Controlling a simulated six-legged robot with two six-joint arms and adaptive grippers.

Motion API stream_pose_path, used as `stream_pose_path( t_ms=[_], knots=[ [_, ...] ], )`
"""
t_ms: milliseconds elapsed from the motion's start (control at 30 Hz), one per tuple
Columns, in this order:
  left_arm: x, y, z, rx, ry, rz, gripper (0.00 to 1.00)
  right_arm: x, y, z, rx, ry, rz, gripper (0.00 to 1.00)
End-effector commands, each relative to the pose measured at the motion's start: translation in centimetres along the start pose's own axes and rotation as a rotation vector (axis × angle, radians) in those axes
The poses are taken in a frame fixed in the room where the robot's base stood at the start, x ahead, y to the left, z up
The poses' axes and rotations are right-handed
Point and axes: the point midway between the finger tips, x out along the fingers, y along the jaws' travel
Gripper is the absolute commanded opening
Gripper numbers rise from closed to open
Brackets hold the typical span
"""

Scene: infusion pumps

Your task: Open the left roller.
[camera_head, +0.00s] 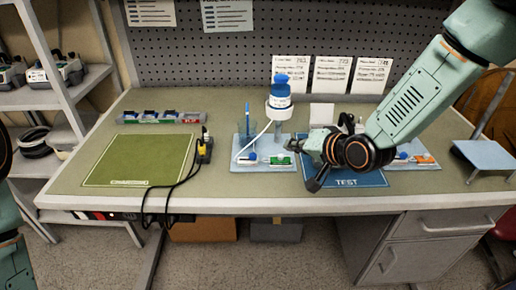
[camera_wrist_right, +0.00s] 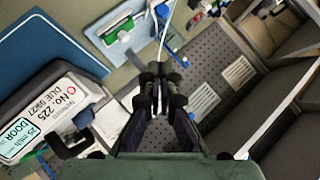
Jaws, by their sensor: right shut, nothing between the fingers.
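A light-blue tray (camera_head: 262,168) left of the mat marked TEST carries two small white clamp-like parts, one with a blue piece (camera_head: 249,157) and one with a green piece (camera_head: 279,160). I cannot tell which is the left roller. My right gripper (camera_head: 315,184) is shut and empty, just right of this tray and over the mat's left edge. In the right wrist view its fingers (camera_wrist_right: 155,78) are together with nothing between them, and a green-and-white part on a tray (camera_wrist_right: 118,30) lies apart from them. My left gripper is out of view.
A labelled device (camera_wrist_right: 60,105) is beside my right gripper in the wrist view. A green mat (camera_head: 138,160) lies at left, with a black-cabled yellow item (camera_head: 204,150) beside it.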

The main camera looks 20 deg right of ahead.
Motion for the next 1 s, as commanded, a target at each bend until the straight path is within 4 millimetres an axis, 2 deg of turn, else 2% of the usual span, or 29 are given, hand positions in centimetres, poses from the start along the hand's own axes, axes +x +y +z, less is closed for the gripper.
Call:
stream_pose_path(
  t_ms=[200,567,767,1000],
  knots=[
    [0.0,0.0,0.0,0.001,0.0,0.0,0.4,-0.3,-0.1,0.2,0.069,0.0,-0.006,0.0],
    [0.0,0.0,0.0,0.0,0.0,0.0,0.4,0.0,-0.1,0.3,0.068,-0.002,-0.005,0.0],
    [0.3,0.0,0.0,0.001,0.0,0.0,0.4,2.3,-0.1,0.4,0.061,-0.006,-0.005,0.0],
    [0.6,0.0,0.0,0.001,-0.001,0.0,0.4,6.8,-0.1,0.2,0.062,-0.005,-0.006,0.0]
  ],
)
